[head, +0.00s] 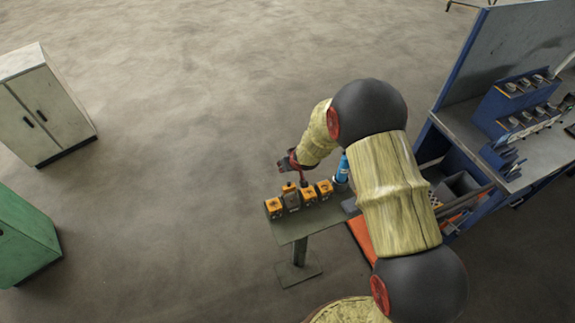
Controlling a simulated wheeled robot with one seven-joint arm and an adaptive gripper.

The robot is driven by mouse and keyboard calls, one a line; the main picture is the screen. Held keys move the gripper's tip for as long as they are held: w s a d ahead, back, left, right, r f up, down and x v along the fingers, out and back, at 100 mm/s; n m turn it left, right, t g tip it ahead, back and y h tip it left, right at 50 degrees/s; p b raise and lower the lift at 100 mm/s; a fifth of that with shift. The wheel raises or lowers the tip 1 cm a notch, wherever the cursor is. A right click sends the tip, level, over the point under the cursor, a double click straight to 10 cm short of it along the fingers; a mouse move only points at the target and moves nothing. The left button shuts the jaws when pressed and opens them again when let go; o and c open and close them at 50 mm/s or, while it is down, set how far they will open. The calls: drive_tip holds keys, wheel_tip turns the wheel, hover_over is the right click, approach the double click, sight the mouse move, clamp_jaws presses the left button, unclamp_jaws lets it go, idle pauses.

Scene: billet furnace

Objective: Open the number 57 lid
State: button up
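A small stand (310,222) holds a row of several orange-and-dark boxes, among them a left one (273,208) and a right one (325,188). They may carry the lids, but no number is readable at this size, so I cannot tell which is 57.
A blue cylinder (341,171) stands at the right end of the row. A blue workbench (468,128) with racks is at the right. A pale cabinet (45,110) and a green cabinet (22,235) stand at the left. The floor between is clear.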

drive_tip(key=v, duration=1.2)
drive_tip(key=shift+s+f, duration=0.1)
drive_tip(key=shift+c, duration=0.2)
